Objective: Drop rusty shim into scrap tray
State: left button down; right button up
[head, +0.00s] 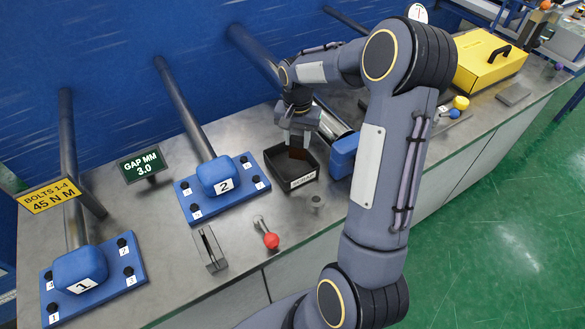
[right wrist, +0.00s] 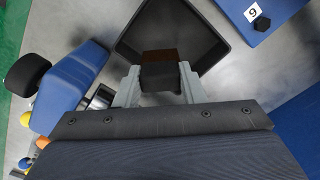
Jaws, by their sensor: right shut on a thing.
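My right gripper (head: 299,143) is shut on the rusty shim (head: 299,153), a dark brown flat piece. The shim also shows between the two pale fingers in the right wrist view (right wrist: 159,70). The gripper holds it over the scrap tray (head: 286,172), an open black box with a white label on its front. The tray's inside shows dark beneath the shim in the right wrist view (right wrist: 210,50). I cannot tell whether the shim touches the tray. My left gripper is not in view.
Blue base 2 (head: 219,178) stands left of the tray, and base 1 (head: 82,272) is at the far left. A blue object (head: 343,155) is close on the tray's right. A red-knobbed tool (head: 270,239) and a slotted holder (head: 209,250) lie in front. A yellow box (head: 486,62) is farther right.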

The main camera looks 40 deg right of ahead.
jog(key=o, duration=1.1)
jog(key=shift+c, duration=0.2)
notch_tip(320, 180, up, 8)
jog(key=shift+f+b, duration=0.1)
jog(key=shift+b, duration=0.4)
jog(key=shift+s+a, duration=0.1)
jog(key=s+a+r+n+t+y, duration=0.25)
jog(key=s+a+r+n, duration=0.25)
jog(key=s+a, duration=0.6)
jog(key=s+a+f+n+t, duration=0.1)
jog(key=s+a, duration=0.2)
jog(key=s, duration=0.2)
jog(key=s+a+f+n+t+y, duration=0.1)
jog(key=s+a+f+n+t, duration=0.1)
jog(key=s+a, duration=0.2)
jog(key=shift+s+n, duration=0.3)
jog(key=shift+s, duration=0.85)
